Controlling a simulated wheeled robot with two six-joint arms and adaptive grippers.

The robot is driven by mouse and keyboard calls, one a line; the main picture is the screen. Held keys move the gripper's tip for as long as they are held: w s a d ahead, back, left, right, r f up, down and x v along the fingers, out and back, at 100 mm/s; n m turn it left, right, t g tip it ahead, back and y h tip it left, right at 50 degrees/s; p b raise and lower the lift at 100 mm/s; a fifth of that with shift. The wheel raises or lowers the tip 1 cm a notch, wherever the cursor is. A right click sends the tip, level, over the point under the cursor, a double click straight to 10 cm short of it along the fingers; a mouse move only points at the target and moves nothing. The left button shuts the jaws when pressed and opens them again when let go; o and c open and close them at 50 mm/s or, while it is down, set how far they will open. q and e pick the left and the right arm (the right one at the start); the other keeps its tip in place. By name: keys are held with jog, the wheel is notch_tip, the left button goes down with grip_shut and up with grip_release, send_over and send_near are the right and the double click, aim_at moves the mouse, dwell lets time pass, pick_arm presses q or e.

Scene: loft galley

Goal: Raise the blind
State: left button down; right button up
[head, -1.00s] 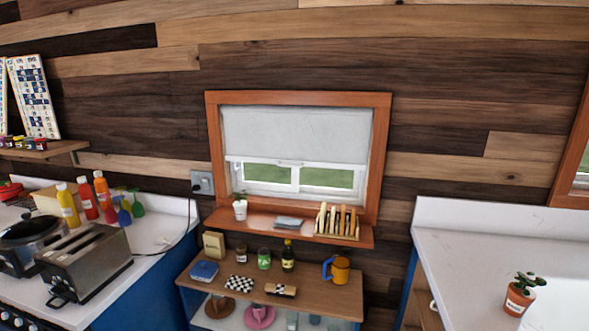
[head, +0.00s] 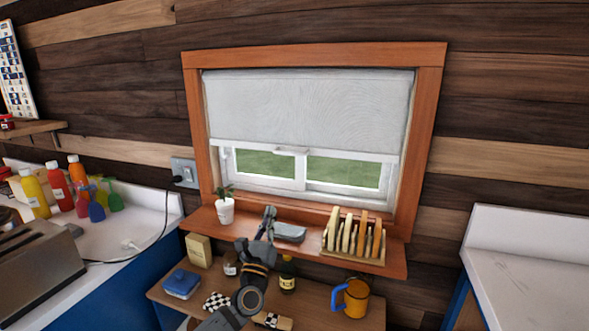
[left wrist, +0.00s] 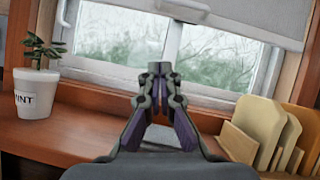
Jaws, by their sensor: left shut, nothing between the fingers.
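The white blind (head: 305,108) hangs partway down the wood-framed window, with glass showing below it. Its bottom bar has a small pull handle (head: 291,150) near the middle. In the left wrist view the blind (left wrist: 258,18) and its handle (left wrist: 187,8) show at the top, above and beyond the fingers. My left gripper (head: 269,212) is shut and empty, in front of the window sill and below the handle, apart from it. In the left wrist view its fingertips (left wrist: 159,70) are together. My right gripper is not in view.
On the sill (head: 398,262) stand a potted plant (head: 225,210), a grey folded item (head: 290,232) and a rack of boards (head: 354,238). A shelf below holds a yellow mug (head: 355,296) and jars. A toaster (head: 35,270) and bottles stand left.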

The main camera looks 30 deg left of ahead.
pick_arm(q)
jog(key=w+a+r+m+t+h+p, duration=0.1)
jog(key=w+r+m+p, duration=0.3)
jog(key=w+r, duration=0.5)
notch_tip(320, 180, up, 2)
jog(key=shift+w+r+h+p, duration=0.25)
jog(key=shift+w+h+p, duration=0.15)
jog(key=shift+h+p, duration=0.15)
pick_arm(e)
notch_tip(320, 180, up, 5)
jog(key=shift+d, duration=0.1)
pick_arm(q)
jog(key=shift+a, duration=0.1)
